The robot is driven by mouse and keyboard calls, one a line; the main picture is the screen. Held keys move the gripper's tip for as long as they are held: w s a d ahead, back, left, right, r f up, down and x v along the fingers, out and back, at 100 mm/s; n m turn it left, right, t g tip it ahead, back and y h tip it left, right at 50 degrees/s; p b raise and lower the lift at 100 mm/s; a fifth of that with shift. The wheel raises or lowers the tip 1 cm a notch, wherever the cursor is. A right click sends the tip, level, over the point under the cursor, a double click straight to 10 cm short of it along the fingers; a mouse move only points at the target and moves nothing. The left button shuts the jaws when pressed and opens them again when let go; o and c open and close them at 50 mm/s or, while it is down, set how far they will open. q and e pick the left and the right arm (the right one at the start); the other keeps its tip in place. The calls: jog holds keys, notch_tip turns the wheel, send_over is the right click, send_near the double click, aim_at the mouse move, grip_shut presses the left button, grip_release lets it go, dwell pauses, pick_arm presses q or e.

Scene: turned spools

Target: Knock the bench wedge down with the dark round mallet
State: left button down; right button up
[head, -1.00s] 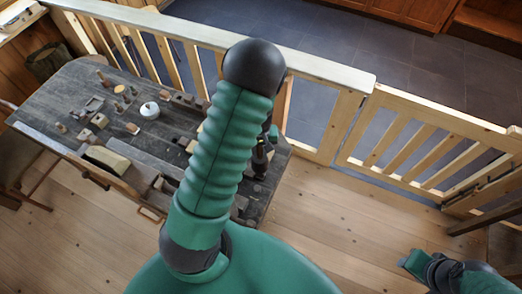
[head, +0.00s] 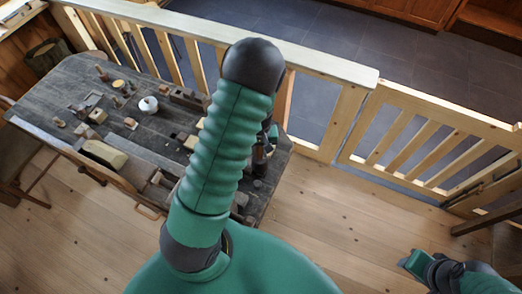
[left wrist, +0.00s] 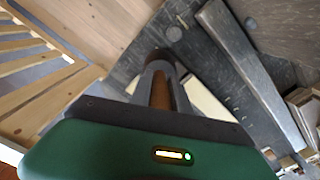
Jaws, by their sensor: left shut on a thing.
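My left gripper (head: 261,158) shows as dark fingers beside my green body part, over the right end of the bench (head: 75,82). In the left wrist view its dark fingers (left wrist: 161,88) are shut around a brown, wood-coloured piece (left wrist: 160,93). This looks like the mallet's handle, but its round head cannot be made out clearly. A pale block (left wrist: 206,104) lies on the bench just beyond the fingers. I cannot tell whether it is the wedge.
Plank floor (head: 310,205) is clear.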

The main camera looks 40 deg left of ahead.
pick_arm(q)
jog(key=shift+d+r, duration=0.1)
jog(key=shift+d, duration=0.1)
pick_arm(e)
jog(key=shift+d, duration=0.25)
pick_arm(q)
jog(key=shift+r, duration=0.1)
pick_arm(e)
jog(key=shift+d, duration=0.1)
